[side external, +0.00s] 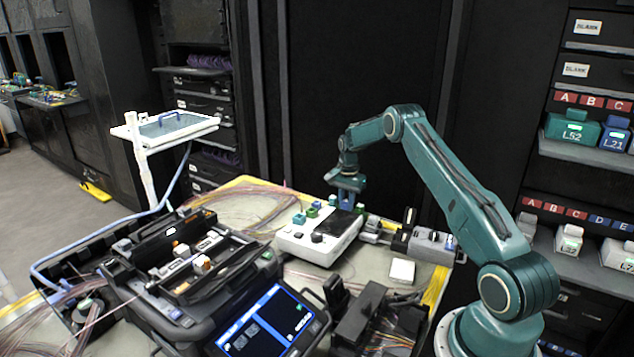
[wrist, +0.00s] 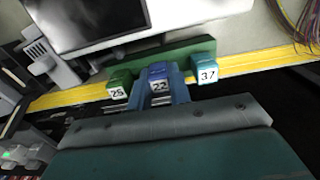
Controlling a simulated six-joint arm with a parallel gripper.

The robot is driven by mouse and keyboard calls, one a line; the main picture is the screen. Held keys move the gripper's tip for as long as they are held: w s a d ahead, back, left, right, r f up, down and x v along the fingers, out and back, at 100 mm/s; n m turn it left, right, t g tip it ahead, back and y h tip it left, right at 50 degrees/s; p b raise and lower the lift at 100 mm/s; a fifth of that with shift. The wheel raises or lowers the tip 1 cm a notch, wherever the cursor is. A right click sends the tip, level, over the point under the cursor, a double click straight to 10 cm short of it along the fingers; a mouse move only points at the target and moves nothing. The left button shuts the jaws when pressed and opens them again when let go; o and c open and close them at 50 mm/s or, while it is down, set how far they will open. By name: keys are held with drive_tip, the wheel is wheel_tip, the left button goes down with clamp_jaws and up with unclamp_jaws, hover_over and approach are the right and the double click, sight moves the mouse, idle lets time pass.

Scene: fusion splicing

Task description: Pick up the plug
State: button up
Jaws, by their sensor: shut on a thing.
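A blue plug marked 22 (wrist: 159,84) sits between the fingers of my gripper (wrist: 160,95) in the wrist view, and the fingers are shut on it. A green plug marked 25 (wrist: 118,91) is just left of it and a teal plug marked 37 (wrist: 207,71) is to its right, both outside the fingers. A green bar (wrist: 180,55) runs behind them. In the side view my gripper (side external: 347,200) points down at the far edge of the bench, behind the white device; the held plug is hard to make out there.
The white device with a dark screen (side external: 336,223) stands right in front of my gripper. Small green and teal blocks (side external: 305,215) are to its left. A splicer case (side external: 190,265) and a lit blue screen (side external: 268,322) fill the front. Loose fibres (side external: 245,208) lie at the back left.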

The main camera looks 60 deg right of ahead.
sight(346, 200)
wheel_tip(346, 200, up, 20)
idle(0.6)
idle(0.4)
drive_tip(key=shift+o, duration=1.1)
drive_tip(key=shift+f, duration=0.1)
drive_tip(key=shift+c, duration=1.1)
drive_tip(key=w+a+f, duration=0.5)
drive_tip(key=w+a, duration=0.1)
drive_tip(key=a, duration=0.2)
drive_tip(key=shift+f, duration=0.3)
drive_tip(key=shift+w+f, duration=0.1)
drive_tip(key=shift+f, duration=0.05)
drive_tip(key=shift+f, duration=2.5)
drive_tip(key=shift+f, duration=1.75)
